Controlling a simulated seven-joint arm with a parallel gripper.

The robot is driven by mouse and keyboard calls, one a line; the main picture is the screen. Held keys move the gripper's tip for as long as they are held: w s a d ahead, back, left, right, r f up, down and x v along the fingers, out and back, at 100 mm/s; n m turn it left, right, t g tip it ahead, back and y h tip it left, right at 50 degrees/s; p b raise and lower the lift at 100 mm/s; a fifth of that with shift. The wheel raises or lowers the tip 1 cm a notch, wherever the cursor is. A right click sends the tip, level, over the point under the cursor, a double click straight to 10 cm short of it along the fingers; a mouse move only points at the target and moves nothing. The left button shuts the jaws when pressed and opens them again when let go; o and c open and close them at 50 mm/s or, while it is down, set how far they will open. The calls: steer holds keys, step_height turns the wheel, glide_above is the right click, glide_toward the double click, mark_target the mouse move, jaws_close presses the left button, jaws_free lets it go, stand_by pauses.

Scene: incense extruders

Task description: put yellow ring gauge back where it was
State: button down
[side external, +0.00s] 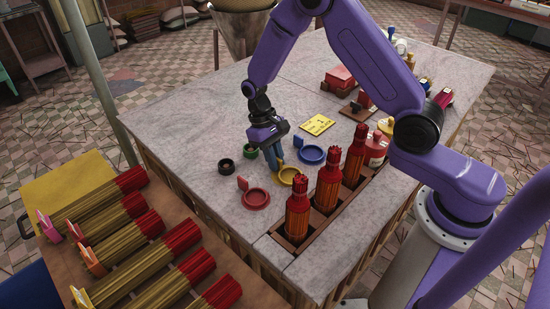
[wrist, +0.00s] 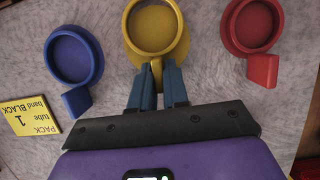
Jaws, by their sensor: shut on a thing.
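The yellow ring gauge (wrist: 155,28) is a round ring with a tab, seen at the top middle of the wrist view. My gripper (wrist: 158,85) is shut on its tab, with the blue fingers on either side. In the side view the yellow ring gauge (side external: 288,175) is at the fingertips of my gripper (side external: 273,162), between the red and blue ring gauges. I cannot tell whether it touches the table or is just above it.
A blue ring gauge (side external: 311,154) and a red ring gauge (side external: 256,198) lie on either side. Green (side external: 250,151) and black (side external: 226,165) round pieces lie left. A yellow card (side external: 317,124) lies behind. Red-topped bottles (side external: 327,185) stand in a rack at right.

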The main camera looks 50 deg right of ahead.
steer(key=shift+f, duration=0.1)
steer(key=c, duration=1.1)
jaws_free()
steer(key=v, duration=1.2)
steer(key=s+r+n+t, duration=0.1)
steer(key=s+r+n, duration=0.1)
steer(key=s, duration=0.4)
steer(key=s+a+r+n+t, duration=0.1)
steer(key=s+r+n, duration=0.1)
steer(key=s+n, duration=0.2)
steer(key=s+r+n+t, duration=0.1)
steer(key=s+r+n, duration=0.1)
steer(key=s, duration=0.8)
steer(key=shift+s+a+r+n+h, duration=0.15)
steer(key=shift+a+r+n+h, duration=0.15)
steer(key=shift+a+n, duration=0.1)
steer(key=s+d+n, duration=0.1)
steer(key=s, duration=0.2)
steer(key=s+d+n, duration=0.1)
steer(key=s, duration=0.2)
steer(key=s+d+n+t+y, duration=0.1)
steer(key=s+d, duration=0.1)
steer(key=s, duration=0.2)
steer(key=shift+f+n, duration=0.1)
steer(key=shift+n, duration=0.3)
